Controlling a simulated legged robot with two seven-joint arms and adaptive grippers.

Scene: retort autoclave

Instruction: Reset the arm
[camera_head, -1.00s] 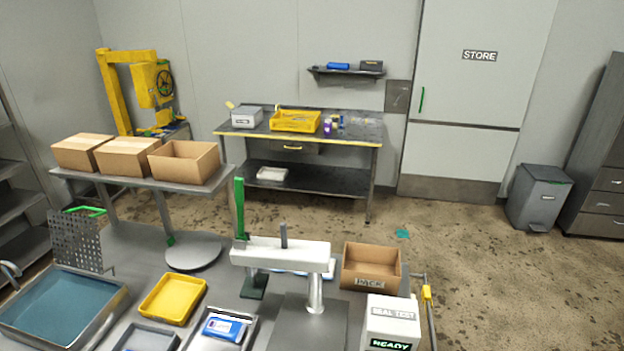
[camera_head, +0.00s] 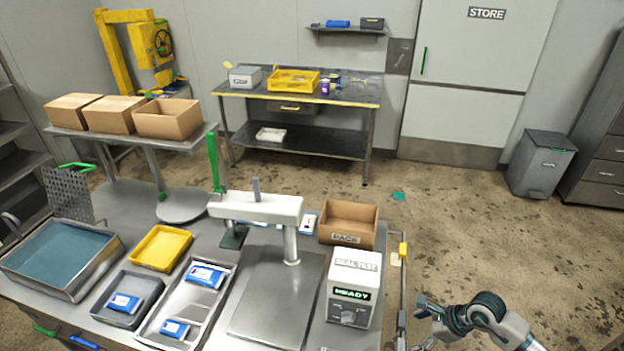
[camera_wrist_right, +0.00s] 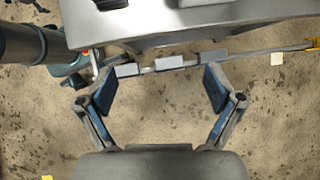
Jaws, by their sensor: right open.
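My right arm shows at the lower right of the head view, with its gripper (camera_head: 427,322) over the floor just right of the steel table's edge. In the right wrist view the two blue-grey fingers (camera_wrist_right: 160,82) are spread wide apart, with nothing between them but floor and a rail. The gripper is open and empty. A steel table edge (camera_wrist_right: 190,28) runs across the top of the wrist view, beyond the fingertips. My left gripper is in neither view.
The steel table (camera_head: 205,320) holds a seal tester (camera_head: 355,290), a PACK box (camera_head: 347,222), a yellow tray (camera_head: 161,247), a blue-filled basin (camera_head: 60,255) and trays with blue-white packs. A rail (camera_head: 403,290) runs along its right side.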

